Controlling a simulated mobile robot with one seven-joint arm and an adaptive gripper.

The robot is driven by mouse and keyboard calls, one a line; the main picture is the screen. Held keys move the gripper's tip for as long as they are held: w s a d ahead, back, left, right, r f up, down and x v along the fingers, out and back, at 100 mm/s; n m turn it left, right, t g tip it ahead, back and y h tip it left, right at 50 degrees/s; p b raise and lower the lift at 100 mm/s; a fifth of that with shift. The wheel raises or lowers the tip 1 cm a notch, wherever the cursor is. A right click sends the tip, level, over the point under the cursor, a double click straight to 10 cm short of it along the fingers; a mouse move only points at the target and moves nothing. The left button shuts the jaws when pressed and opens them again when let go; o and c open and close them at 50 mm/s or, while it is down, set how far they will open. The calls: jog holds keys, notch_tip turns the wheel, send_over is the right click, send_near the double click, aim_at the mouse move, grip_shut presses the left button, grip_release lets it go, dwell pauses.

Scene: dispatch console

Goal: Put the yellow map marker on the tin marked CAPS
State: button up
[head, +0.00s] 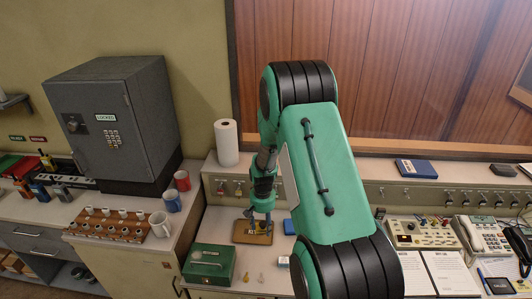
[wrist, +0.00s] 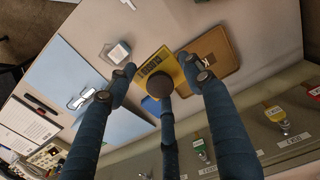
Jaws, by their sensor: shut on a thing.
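My gripper (head: 261,222) is at the desk's back, over a brown flat thing (head: 240,238). In the wrist view my gripper (wrist: 160,80) is closed on a dark, round-topped thing (wrist: 158,84). Beneath it is a yellow flat piece (wrist: 158,64) with dark lettering too small to read, beside the brown flat thing (wrist: 220,52). I cannot tell whether the dark thing and yellow piece are joined. Two small pieces stand on the desk in front, one pale (head: 245,277) and one yellowish (head: 260,278). I cannot read CAPS on anything.
A green box (head: 208,262) with a handle stands at the front left. A small white block (head: 283,262) and a blue thing (head: 289,227) lie to the right. The switch panel (head: 217,186) rises behind. A wooden rack (head: 112,229) and mugs are farther left.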

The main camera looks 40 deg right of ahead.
jog(key=w+d+r+p, duration=0.3)
jog(key=w+d+r, duration=0.3)
jog(key=r, duration=0.3)
jog(key=w+d+r+m+p, duration=0.1)
jog(key=w+d+r+p, duration=0.3)
jog(key=d+r, duration=0.5)
jog(key=shift+w+r, duration=0.65)
jog(key=shift+w, duration=0.35)
jog(key=shift+w+d+f+p, duration=0.25)
jog(key=shift+w+d+p, duration=0.25)
jog(key=shift+w+d, duration=1.35)
jog(key=shift+w+d+f+p, duration=0.4)
jog(key=shift+w+d, duration=0.6)
jog(key=shift+w, duration=1.65)
jog(key=shift+w+d+f+p, duration=0.15)
jog(key=shift+w+d+p, duration=0.4)
jog(key=shift+w+d, duration=1.3)
jog(key=shift+w+a, duration=0.4)
jog(key=shift+a, duration=0.05)
jog(key=shift+f+p, duration=0.45)
jog(key=shift+f, duration=1.25)
jog(key=shift+f, duration=0.2)
